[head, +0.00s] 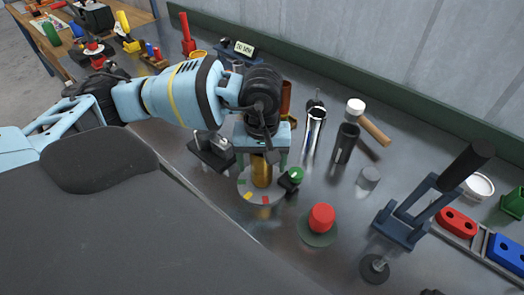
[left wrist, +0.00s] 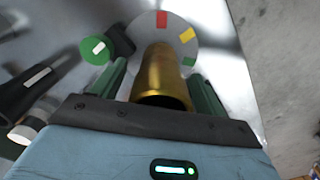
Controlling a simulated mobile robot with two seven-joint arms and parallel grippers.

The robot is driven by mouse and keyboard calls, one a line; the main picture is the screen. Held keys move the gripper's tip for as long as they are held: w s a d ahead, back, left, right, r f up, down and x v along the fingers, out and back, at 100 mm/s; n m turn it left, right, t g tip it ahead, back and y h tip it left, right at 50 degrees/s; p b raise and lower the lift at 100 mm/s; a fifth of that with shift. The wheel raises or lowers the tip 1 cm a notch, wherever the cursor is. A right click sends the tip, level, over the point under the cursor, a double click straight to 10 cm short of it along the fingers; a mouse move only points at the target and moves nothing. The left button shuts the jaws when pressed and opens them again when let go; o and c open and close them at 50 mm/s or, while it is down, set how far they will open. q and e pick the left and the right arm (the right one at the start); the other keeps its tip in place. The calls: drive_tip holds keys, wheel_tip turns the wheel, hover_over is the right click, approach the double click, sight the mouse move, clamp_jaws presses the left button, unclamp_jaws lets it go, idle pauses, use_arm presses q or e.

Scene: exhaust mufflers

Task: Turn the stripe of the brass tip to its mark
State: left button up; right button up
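The brass tip (head: 262,172) stands upright on a pale round plate (head: 243,184) with coloured marks along its rim. In the left wrist view the brass tip (left wrist: 161,80) rises between my finger pads, and red (left wrist: 162,18), yellow (left wrist: 186,35) and green (left wrist: 189,61) marks show on the plate. My left gripper (head: 262,160) points down over the tip, one finger on each side. It looks open, with narrow gaps beside the brass in the left wrist view (left wrist: 160,85). I cannot make out a stripe on the tip. My right gripper is out of view.
A green knob with a white line (head: 295,174) sits close beside the plate. A red-capped piece (head: 321,217), a chrome tube (head: 314,130), a black cup (head: 346,143) and a blue lever clamp (head: 400,225) stand to the right. The bench front between is bare.

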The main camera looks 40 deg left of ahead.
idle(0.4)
use_arm(q)
wheel_tip(320, 180, up, 7)
drive_tip(key=shift+f, duration=0.2)
drive_tip(key=shift+r, duration=0.6)
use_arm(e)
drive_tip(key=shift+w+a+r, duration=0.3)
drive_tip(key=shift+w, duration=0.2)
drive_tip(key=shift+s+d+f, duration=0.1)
